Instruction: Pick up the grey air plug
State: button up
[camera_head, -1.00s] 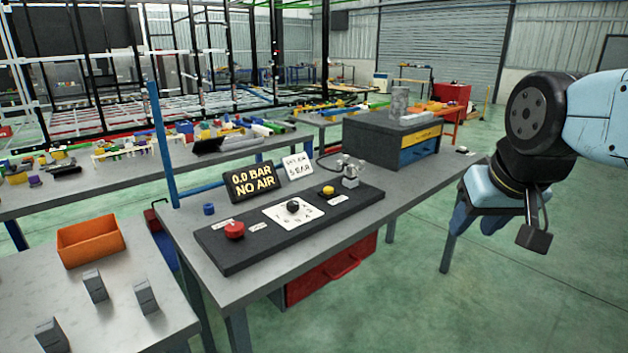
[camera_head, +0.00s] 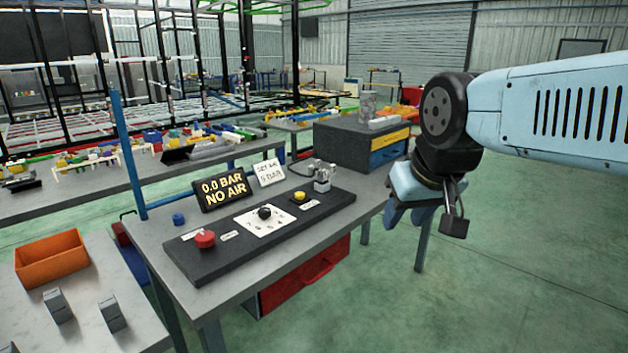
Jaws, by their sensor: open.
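A small metallic grey fitting (camera_head: 323,179) stands at the right end of the black control panel (camera_head: 180,262), with a grey curled hose-like piece (camera_head: 300,168) just behind and left of it. I cannot tell for sure which of these is the grey air plug. My gripper (camera_head: 405,212) hangs with its blue fingers pointing down, to the right of the panel and near the bench's right end. It is open, and nothing shows between its fingers. My gripper and arm hide part of the bench's right end.
The panel carries a red button (camera_head: 204,239), a black knob (camera_head: 265,212) and a yellow button (camera_head: 299,196). A display (camera_head: 223,189) reads "0.0 BAR NO AIR". A dark drawer box (camera_head: 345,145) stands behind. An orange bin (camera_head: 50,258) and grey blocks stand at the left.

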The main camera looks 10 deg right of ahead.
aim_at(322, 181)
jog(key=i, duration=0.9)
